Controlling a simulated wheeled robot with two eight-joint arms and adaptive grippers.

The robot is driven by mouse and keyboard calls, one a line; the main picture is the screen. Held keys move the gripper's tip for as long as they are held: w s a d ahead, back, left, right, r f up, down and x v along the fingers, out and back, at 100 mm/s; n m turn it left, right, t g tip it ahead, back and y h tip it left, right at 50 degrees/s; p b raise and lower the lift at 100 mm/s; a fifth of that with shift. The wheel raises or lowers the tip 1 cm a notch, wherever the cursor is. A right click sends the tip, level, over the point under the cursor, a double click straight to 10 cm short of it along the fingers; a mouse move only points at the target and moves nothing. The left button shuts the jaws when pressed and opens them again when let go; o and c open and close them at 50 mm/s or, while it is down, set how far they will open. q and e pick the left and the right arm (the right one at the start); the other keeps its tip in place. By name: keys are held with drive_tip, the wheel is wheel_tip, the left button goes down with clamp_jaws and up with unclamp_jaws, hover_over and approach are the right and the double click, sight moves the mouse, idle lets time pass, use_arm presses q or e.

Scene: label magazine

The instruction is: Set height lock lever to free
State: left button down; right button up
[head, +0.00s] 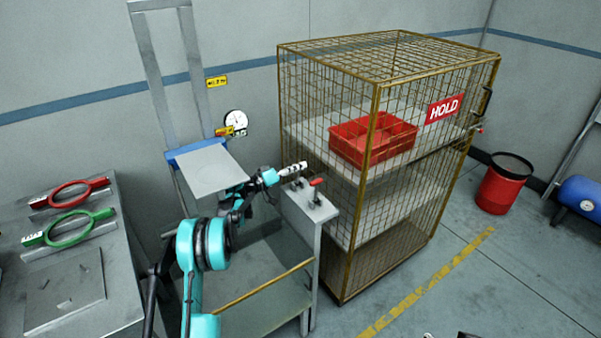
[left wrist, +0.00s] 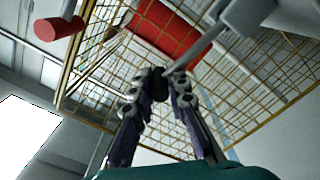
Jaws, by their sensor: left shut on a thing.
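My left gripper (head: 299,168) reaches over the top of a grey post (head: 300,205) beside the cage. In the left wrist view, the left gripper (left wrist: 160,82) is shut on the dark knob end of a thin grey lever (left wrist: 195,52). The lever's rod runs up and right to a grey block (left wrist: 246,14). A second lever with a red grip (head: 317,182) stands on the same post, apart from the gripper. That red grip (left wrist: 55,28) also shows in the left wrist view. I cannot read any free or lock marking.
A wire cage (head: 345,270) with a red bin (head: 352,157) and HOLD sign stands close to the right. A lift platform (head: 207,172) is behind the arm. A bench (head: 122,240) with red and green rings is left. Small parts at the bottom edge may be my right gripper.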

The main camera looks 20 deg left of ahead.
use_arm(q)
drive_tip(key=shift+w+a, duration=0.25)
drive_tip(key=shift+a, duration=0.1)
idle(0.4)
drive_tip(key=c, duration=1.5)
unclamp_jaws()
drive_tip(key=shift+w, duration=0.1)
